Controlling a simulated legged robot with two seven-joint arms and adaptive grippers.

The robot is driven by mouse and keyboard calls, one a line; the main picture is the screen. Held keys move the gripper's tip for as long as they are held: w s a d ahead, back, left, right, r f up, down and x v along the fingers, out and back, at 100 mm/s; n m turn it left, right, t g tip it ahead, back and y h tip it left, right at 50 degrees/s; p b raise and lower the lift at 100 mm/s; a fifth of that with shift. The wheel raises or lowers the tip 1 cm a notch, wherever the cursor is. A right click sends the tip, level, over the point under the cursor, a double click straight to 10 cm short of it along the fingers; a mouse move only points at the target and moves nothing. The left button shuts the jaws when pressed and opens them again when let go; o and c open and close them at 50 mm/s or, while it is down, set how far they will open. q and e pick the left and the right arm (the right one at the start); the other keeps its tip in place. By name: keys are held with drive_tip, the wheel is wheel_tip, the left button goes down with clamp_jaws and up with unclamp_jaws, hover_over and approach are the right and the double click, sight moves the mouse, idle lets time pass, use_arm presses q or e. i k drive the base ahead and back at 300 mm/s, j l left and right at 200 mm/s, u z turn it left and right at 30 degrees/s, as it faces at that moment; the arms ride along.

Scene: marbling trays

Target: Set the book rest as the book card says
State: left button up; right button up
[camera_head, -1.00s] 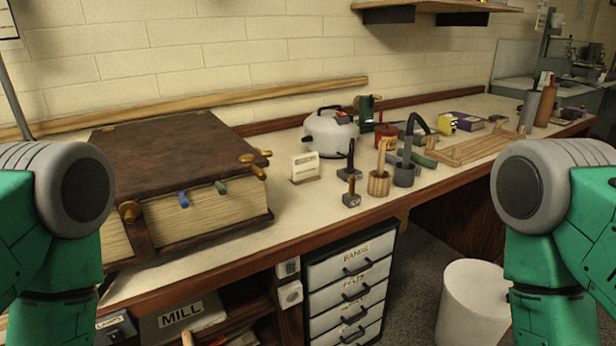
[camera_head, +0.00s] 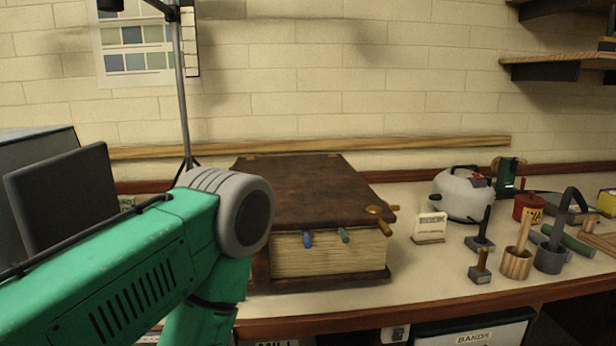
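A large brown leather-bound book (camera_head: 310,190) lies closed on the bench, with brass-coloured fittings at its right corner and a blue and a green tab on its page edge. A small cream card (camera_head: 430,226) stands in a holder just right of the book; its writing is too small to read. I cannot pick out a book rest for certain. My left arm crosses the left of the view and hides the book's left front part. Neither gripper is in view.
Right of the card are a white kettle-like pot (camera_head: 462,195), a red tin (camera_head: 527,206), a wooden cup (camera_head: 516,263) and small weighted tools. A dark panel (camera_head: 68,207) and a thin stand (camera_head: 181,90) are at left. Some bench (camera_head: 440,278) is clear before the card.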

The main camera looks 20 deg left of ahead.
sight(53, 200)
drive_tip(key=u, duration=2)
